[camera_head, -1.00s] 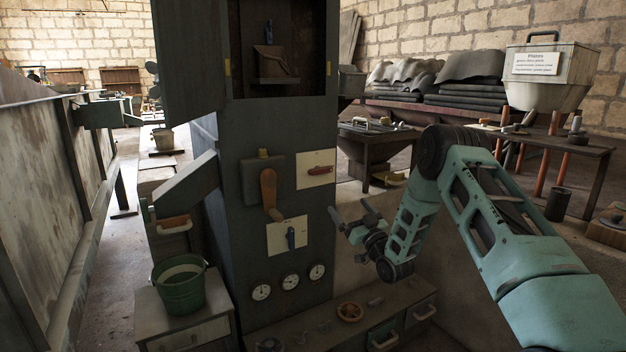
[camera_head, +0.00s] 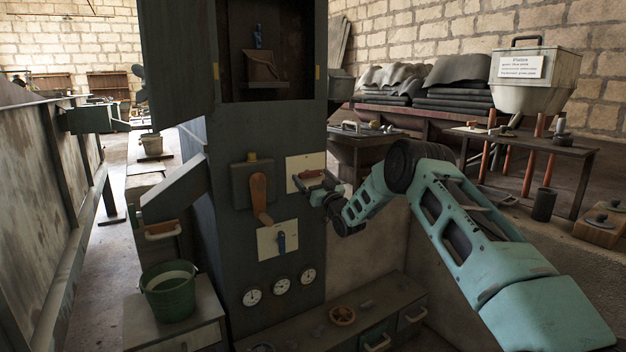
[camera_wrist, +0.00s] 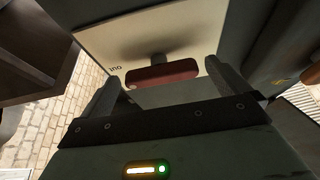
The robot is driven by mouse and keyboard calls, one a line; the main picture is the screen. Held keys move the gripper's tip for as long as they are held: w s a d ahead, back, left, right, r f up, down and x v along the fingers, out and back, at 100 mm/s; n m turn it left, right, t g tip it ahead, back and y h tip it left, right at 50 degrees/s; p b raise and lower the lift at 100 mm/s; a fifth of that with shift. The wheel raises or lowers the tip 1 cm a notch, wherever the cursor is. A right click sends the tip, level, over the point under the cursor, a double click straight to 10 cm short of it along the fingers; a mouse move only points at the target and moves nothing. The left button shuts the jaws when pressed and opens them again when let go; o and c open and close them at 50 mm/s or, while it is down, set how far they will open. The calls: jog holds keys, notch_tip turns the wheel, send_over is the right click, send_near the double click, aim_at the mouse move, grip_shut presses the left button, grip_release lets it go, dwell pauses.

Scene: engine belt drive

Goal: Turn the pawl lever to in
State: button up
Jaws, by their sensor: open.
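A lever with a dark red grip (camera_wrist: 162,75) stands on a cream plate (camera_wrist: 120,38) on the dark cabinet front. I take it as the pawl lever, though no name is legible. Small lettering, seemingly "out", shows left of the grip in the wrist view. The grip lies crosswise there, between my fingertips. My gripper (camera_wrist: 165,88) is open, one finger towards each end of the grip, not visibly closed on it. In the head view my gripper (camera_head: 316,184) is at the plate's lower right and partly hides the lever.
An orange lever (camera_head: 260,195) on a dark box is just left. A blue lever (camera_head: 281,241) on another cream plate is below, above several round gauges (camera_head: 281,285). A cabinet door (camera_head: 177,60) stands open above left. A drawer bench (camera_head: 385,312) is below.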

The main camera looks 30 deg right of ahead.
jog(key=shift+w+r, duration=0.1)
jog(key=shift+w, duration=0.1)
jog(key=c, duration=0.9)
